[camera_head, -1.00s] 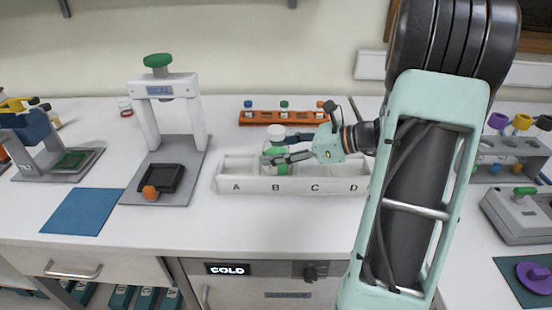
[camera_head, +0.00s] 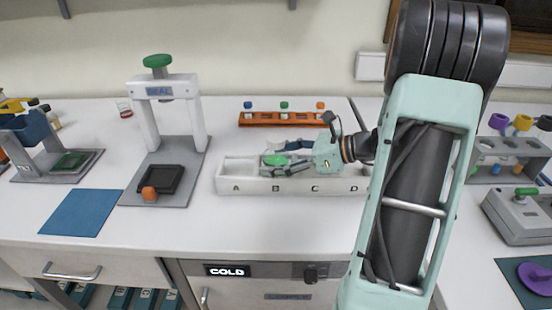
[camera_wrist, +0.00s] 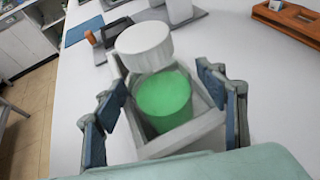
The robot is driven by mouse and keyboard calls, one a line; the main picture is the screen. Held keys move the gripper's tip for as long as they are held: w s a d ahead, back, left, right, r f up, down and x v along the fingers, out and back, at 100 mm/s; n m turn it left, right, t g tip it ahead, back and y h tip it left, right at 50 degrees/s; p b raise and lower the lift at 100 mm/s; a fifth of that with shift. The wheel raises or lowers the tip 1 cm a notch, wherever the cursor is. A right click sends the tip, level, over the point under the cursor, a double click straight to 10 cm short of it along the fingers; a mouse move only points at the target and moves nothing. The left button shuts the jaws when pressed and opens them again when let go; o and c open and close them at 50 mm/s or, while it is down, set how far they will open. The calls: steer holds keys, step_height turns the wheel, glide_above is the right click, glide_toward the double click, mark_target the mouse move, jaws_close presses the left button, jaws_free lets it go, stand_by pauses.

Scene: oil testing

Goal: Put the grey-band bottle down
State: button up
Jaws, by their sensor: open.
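The long white rack (camera_head: 235,184) is marked A, B, C, D along its front. A bottle with green contents (camera_wrist: 165,105) stands in or over a rack compartment, around B in the head view; its green part (camera_head: 275,160) shows there between my fingers. In the wrist view a white cap (camera_wrist: 145,45) shows beyond the green part. I cannot make out a grey band. My gripper (camera_head: 272,160) is open, its fingers on both sides of the bottle. In the wrist view the fingers (camera_wrist: 168,103) stand apart, with gaps to the green part. The bottle's base is hidden.
An orange rack (camera_head: 262,119) with several small capped vials stands behind the white rack. A white press frame (camera_head: 148,115) on a grey base and a blue mat (camera_head: 82,212) are to the left. Bare white table lies in front of the white rack.

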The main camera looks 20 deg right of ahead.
steer(key=shift+s+d+r, duration=0.1)
steer(key=shift+d+r, duration=0.05)
steer(key=shift+r, duration=0.1)
steer(key=v, duration=1.1)
steer(key=shift+s+d+p, duration=0.2)
steer(key=shift+s+p, duration=0.05)
steer(key=shift+p, duration=0.1)
steer(key=shift+r, duration=0.15)
